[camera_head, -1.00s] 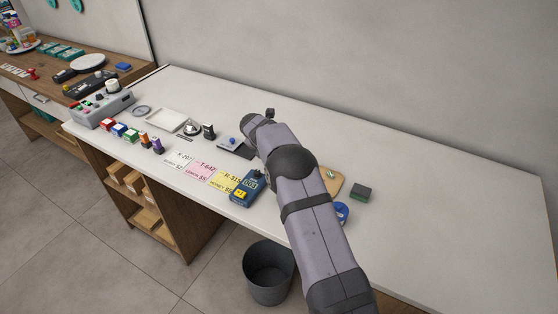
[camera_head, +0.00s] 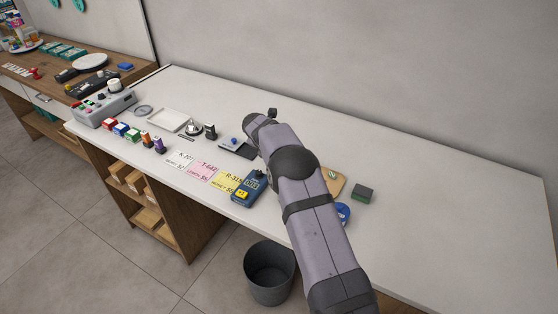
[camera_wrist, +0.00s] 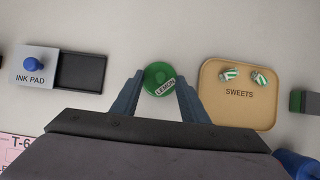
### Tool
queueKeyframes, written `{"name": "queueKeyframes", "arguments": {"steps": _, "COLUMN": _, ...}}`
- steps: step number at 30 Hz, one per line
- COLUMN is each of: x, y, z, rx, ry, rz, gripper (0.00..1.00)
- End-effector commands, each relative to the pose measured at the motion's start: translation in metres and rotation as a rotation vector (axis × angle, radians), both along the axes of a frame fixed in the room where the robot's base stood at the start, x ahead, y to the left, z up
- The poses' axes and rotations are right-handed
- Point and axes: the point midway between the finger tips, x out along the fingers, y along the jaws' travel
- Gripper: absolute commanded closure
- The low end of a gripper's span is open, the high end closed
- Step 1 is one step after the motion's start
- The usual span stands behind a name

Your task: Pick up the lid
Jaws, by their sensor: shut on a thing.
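A round green lid (camera_wrist: 155,73) with a white LEMON label lies between my fingers in the wrist view. My gripper (camera_wrist: 160,79) is shut on it, with one finger at its left and one at its right. What is under the lid is hidden, and I cannot tell whether it is raised off the counter. In the head view my own arm hides the lid and my fingertips.
The tan SWEETS tray (camera_wrist: 238,112) with two wrapped sweets is close right of my gripper. An ink pad (camera_wrist: 80,72) lies to the left. A green-and-black block (camera_head: 363,193) stands right of the tray. The counter's right side (camera_head: 460,210) is clear.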

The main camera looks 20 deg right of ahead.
Motion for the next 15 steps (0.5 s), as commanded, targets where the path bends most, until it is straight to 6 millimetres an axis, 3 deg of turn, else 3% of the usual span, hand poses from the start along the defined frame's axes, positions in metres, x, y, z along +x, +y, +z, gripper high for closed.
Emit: {"name": "queueKeyframes", "arguments": {"steps": 15, "x": 0.001, "y": 0.0, "z": 0.077, "rx": 0.001, "ry": -0.005, "rz": 0.0, "gripper": 0.81}}
